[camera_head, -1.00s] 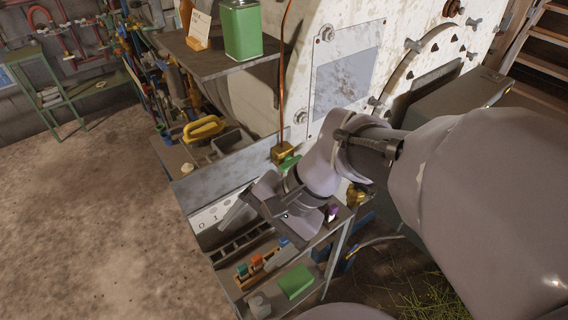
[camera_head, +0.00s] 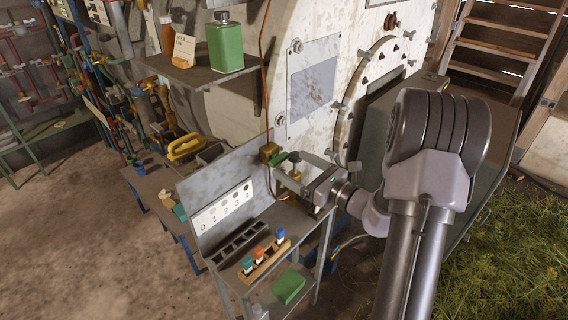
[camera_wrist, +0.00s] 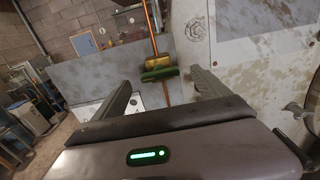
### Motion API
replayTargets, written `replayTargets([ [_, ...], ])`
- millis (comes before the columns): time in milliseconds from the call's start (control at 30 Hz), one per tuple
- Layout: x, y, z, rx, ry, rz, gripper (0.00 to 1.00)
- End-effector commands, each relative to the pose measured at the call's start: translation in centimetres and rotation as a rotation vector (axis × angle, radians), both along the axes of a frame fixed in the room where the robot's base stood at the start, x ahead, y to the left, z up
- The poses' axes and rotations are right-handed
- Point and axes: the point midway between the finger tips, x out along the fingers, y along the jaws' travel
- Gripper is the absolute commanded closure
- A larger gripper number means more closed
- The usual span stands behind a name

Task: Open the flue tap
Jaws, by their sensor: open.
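The flue tap is a brass body (camera_head: 269,151) on a thin copper pipe (camera_head: 267,95) against the pale still wall. Its green handle (camera_wrist: 160,74) lies roughly crosswise to the pipe in the wrist view, with the brass body (camera_wrist: 158,60) just behind it. My gripper (camera_head: 293,168) is open and empty, just right of the tap in the head view. In the wrist view my gripper (camera_wrist: 162,88) faces the tap, which shows between the two fingers and beyond them. I see no contact. In the head view the handle is small and partly unclear.
Below the tap stands a bench with a numbered strip (camera_head: 224,204), a slotted dark rack (camera_head: 238,244) and a wooden rack (camera_head: 263,261) of small bottles. A shelf (camera_head: 195,73) with a green canister (camera_head: 225,44) is above left. A grey panel (camera_head: 220,180) stands behind the bench.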

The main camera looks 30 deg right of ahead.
Motion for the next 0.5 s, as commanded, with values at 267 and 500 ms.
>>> replayTargets([
  [267,3.6,1.3,0.0,0.000,-0.001,0.001,0.15],
  [500,3.9,1.4,0.0,0.001,0.000,0.000,0.15],
])
